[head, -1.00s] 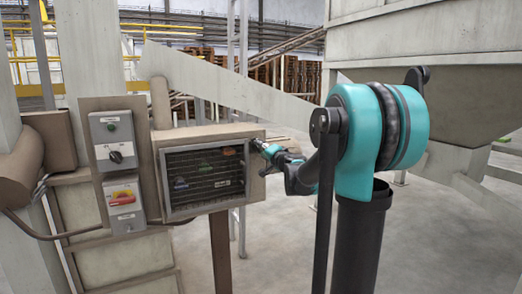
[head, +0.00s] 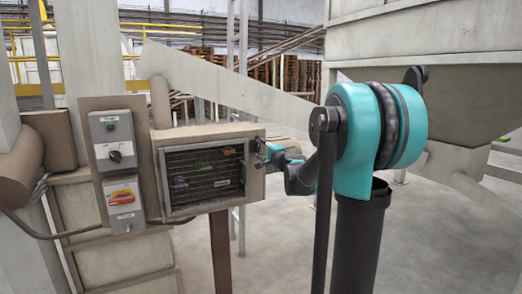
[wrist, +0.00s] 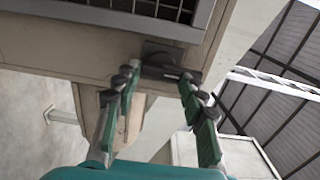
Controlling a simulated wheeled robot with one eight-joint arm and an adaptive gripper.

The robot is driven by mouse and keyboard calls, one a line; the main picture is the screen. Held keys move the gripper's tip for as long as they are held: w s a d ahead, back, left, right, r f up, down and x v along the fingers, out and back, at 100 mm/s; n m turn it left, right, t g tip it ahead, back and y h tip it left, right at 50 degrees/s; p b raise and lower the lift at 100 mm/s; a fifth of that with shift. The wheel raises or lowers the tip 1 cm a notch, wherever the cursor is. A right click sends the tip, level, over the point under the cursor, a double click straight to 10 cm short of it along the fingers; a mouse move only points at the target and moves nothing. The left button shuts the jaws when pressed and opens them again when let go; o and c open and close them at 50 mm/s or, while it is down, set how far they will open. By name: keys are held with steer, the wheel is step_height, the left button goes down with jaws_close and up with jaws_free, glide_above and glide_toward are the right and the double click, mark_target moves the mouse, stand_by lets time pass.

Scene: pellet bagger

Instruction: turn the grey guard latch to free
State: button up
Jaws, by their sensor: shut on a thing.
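The guard latch (wrist: 163,57) is a dark grey piece on the beige face of the box, just below the mesh guard in the wrist view. My gripper (wrist: 159,74) has its two fingers on either side of the latch and is shut on it. In the head view my gripper (head: 264,156) is at the right side of the guard box (head: 255,178). The latch is too small and covered to make out there. The mesh guard (head: 205,174) covers the box's front, with small coloured things behind it.
Left of the box are a grey switch box with a black knob (head: 115,157) and one with a red and yellow switch (head: 123,196). A brown post (head: 220,250) stands under the box. A large hopper (head: 450,95) is at the right.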

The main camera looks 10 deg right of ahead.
steer(key=o, duration=1.2)
steer(key=shift+c, duration=0.2)
steer(key=v, duration=1.2)
